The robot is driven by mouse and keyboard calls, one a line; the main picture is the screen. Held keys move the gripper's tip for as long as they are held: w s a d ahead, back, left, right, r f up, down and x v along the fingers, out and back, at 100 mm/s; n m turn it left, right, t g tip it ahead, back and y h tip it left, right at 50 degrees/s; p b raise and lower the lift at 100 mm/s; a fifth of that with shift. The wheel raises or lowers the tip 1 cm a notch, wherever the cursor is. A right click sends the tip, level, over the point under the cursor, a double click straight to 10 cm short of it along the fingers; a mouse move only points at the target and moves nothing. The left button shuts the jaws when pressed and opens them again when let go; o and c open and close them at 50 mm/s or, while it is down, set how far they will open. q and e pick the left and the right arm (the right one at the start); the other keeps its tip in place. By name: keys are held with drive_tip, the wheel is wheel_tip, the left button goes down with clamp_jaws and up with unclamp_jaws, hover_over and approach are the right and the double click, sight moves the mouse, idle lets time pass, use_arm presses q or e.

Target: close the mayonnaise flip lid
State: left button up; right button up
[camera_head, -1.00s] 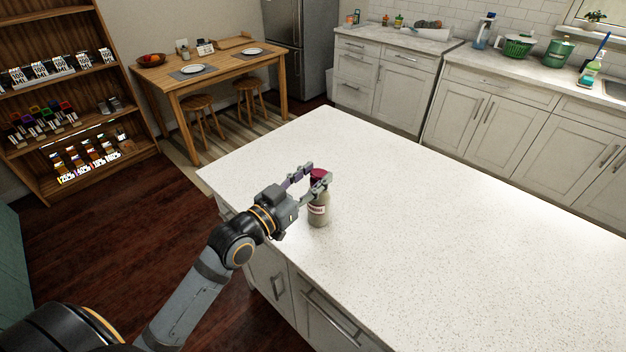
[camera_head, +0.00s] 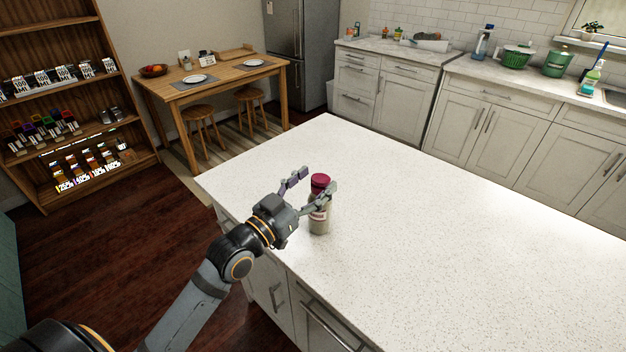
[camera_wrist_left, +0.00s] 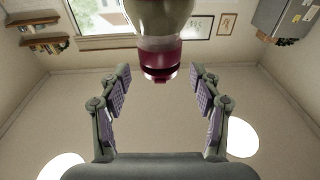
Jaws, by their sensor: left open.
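The mayonnaise bottle (camera_head: 319,222) stands upright on the white island counter (camera_head: 440,240), near its front-left edge. It has a pale body, a label and a dark red cap (camera_head: 320,181). My left gripper (camera_head: 319,179) is open, with its fingers at about cap height on either side of the bottle. In the left wrist view, which is upside down, the bottle and its red cap (camera_wrist_left: 160,58) hang from the top, between and beyond the open fingers (camera_wrist_left: 160,76), with gaps on both sides. I cannot tell the flip lid's angle clearly. My right gripper is not in view.
The counter is clear around the bottle and to the right. A wooden table (camera_head: 215,82) with plates and stools stands at the back left. A shelf unit (camera_head: 65,110) stands at the far left. Kitchen cabinets (camera_head: 500,115) line the back right.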

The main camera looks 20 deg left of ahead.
sight(313, 183)
use_arm(q)
wheel_tip(313, 183, up, 10)
drive_tip(key=shift+f, duration=0.1)
drive_tip(key=shift+c, duration=0.2)
